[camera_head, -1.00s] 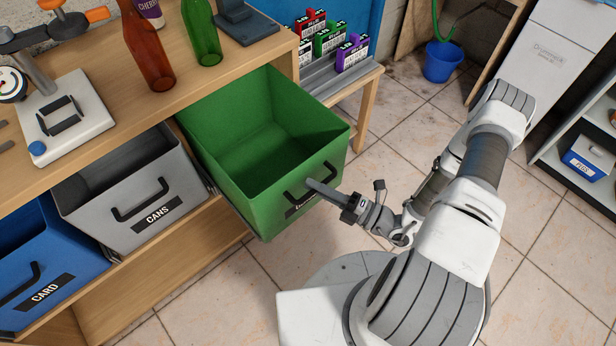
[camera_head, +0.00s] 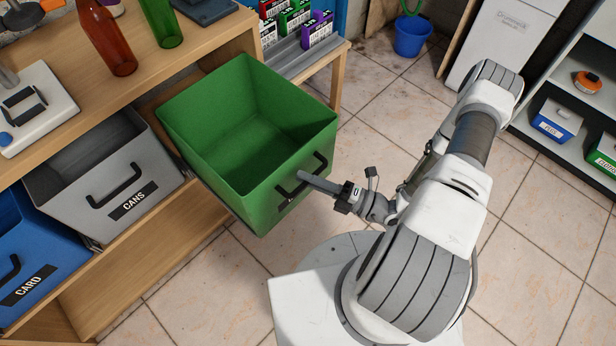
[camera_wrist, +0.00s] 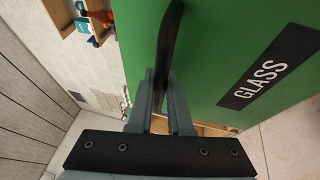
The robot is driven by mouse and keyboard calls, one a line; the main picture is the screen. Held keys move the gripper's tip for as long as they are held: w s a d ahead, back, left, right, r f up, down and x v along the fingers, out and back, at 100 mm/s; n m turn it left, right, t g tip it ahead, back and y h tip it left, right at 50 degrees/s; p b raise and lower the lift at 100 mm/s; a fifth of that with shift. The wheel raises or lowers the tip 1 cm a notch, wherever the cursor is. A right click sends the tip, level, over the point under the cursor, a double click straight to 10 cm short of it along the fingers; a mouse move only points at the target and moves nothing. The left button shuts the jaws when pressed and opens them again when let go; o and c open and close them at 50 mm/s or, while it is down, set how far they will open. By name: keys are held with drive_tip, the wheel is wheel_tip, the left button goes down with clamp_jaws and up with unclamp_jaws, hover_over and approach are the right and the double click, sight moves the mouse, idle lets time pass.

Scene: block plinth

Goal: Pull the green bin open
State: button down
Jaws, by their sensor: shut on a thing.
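The green bin (camera_head: 270,200) is pulled far out from under the wooden bench in the head view, and its inside looks empty. Its front carries a black handle (camera_head: 318,164) and a black label, which reads GLASS in the wrist view (camera_wrist: 268,68). My gripper (camera_head: 304,177) is at the bin's front and is shut on the handle. In the wrist view, the two fingers of my gripper (camera_wrist: 160,98) stand on either side of the handle (camera_wrist: 170,35). Part of the label is hidden behind my gripper in the head view.
A grey CANS bin (camera_head: 105,180) and a blue CARD bin (camera_head: 35,255) sit to the left under the bench (camera_head: 150,95). Brown and green bottles stand on the bench top. A shelf unit (camera_head: 545,85) is at the right.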

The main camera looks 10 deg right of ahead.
drive_tip(key=c, duration=0.8)
unclamp_jaws()
drive_tip(key=shift+c, duration=0.2)
drive_tip(key=shift+d, duration=0.1)
